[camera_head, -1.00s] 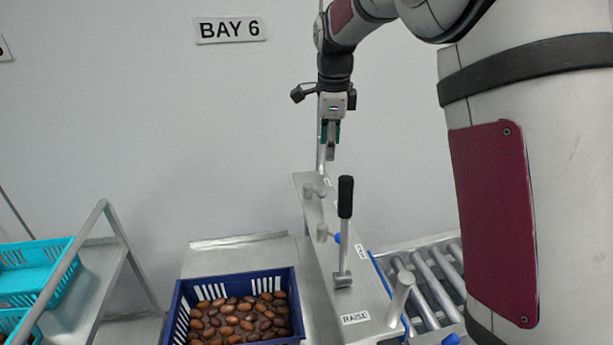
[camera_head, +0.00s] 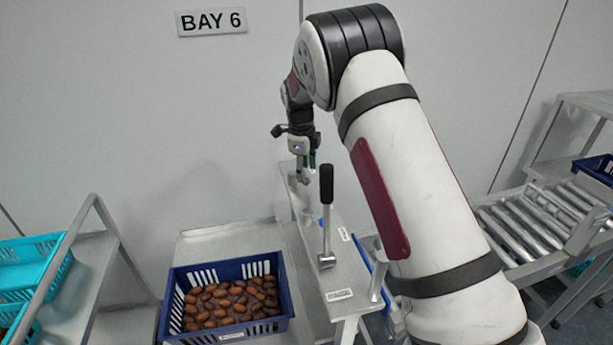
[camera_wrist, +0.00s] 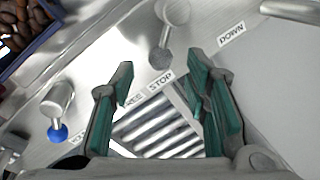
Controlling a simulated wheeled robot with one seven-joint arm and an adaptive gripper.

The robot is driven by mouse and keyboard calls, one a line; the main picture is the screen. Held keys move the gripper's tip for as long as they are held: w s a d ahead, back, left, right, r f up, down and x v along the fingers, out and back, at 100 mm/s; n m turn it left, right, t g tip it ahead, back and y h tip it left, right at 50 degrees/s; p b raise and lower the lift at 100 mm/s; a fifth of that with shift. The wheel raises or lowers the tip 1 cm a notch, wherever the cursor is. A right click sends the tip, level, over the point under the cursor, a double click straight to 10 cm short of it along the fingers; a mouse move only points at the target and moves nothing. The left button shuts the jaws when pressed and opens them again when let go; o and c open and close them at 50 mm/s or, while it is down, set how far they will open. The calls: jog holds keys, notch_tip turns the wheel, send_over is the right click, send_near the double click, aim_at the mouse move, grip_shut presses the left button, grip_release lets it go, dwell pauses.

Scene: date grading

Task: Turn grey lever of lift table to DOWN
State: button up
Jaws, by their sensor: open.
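The grey lever (camera_wrist: 160,58) shows in the wrist view, a short metal arm with a dull grey end, and that end points at the STOP label (camera_wrist: 160,80). The DOWN label (camera_wrist: 231,34) is to its right on the same metal panel (camera_wrist: 95,75). My gripper (camera_wrist: 162,82) is open, with green-padded fingers on either side of the grey end's line; I cannot tell whether they touch it. In the head view my gripper (camera_head: 306,168) is over the far end of the panel, where the grey lever is hard to make out.
A blue-ended lever (camera_wrist: 58,130) is at the left in the wrist view. A tall black-handled lever (camera_head: 326,185) stands nearer in the head view. A blue crate of dates (camera_head: 176,300) is left of the panel. Rollers (camera_head: 525,232) lie to the right.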

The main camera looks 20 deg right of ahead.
jog(key=shift+w+d+f, duration=0.1)
jog(key=shift+w+f, duration=0.05)
jog(key=shift+f, duration=0.75)
jog(key=shift+w+d+f, duration=0.1)
jog(key=shift+w+f, duration=0.05)
jog(key=shift+f, duration=0.75)
grip_shut()
